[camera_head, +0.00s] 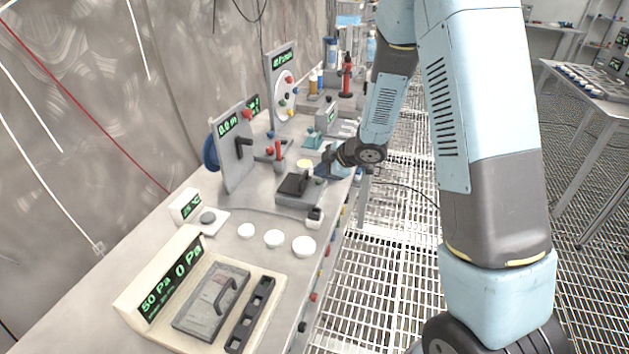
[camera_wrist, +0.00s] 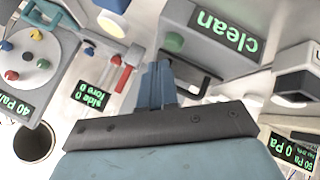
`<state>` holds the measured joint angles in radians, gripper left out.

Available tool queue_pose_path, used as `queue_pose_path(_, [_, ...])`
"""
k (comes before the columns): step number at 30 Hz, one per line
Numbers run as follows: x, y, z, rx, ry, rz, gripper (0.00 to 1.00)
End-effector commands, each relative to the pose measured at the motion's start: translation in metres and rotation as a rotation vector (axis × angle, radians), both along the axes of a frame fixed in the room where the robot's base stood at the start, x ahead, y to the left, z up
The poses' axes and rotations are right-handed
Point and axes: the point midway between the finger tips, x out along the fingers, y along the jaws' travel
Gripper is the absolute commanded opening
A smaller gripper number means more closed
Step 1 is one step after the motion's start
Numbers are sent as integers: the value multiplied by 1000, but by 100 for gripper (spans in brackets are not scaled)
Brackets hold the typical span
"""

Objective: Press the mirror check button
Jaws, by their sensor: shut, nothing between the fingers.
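No label reading "mirror check" is legible. In the head view my gripper (camera_head: 323,166) is low over the bench, beside a dark block on a grey base (camera_head: 294,190). A small grey box with a green display (camera_head: 327,116) stands behind it.
In the wrist view a panel with coloured knobs (camera_wrist: 28,62) and a red lever (camera_wrist: 121,76) are at left. In the head view, white round caps (camera_head: 274,238) and a pressure display unit (camera_head: 165,285) are nearer on the bench. Grated floor lies right.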

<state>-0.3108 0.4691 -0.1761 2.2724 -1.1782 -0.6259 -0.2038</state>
Motion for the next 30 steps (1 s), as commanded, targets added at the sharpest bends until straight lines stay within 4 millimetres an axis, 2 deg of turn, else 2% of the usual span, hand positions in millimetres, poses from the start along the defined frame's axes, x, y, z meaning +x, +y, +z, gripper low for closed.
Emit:
queue_pose_path(6, [0, 0, 2, 0, -1, 1, 0])
queue_pose_path(21, [0, 0, 41, 2, -2, 1, 0])
queue_pose_path(30, [0, 0, 50, 0, 0, 0, 0])
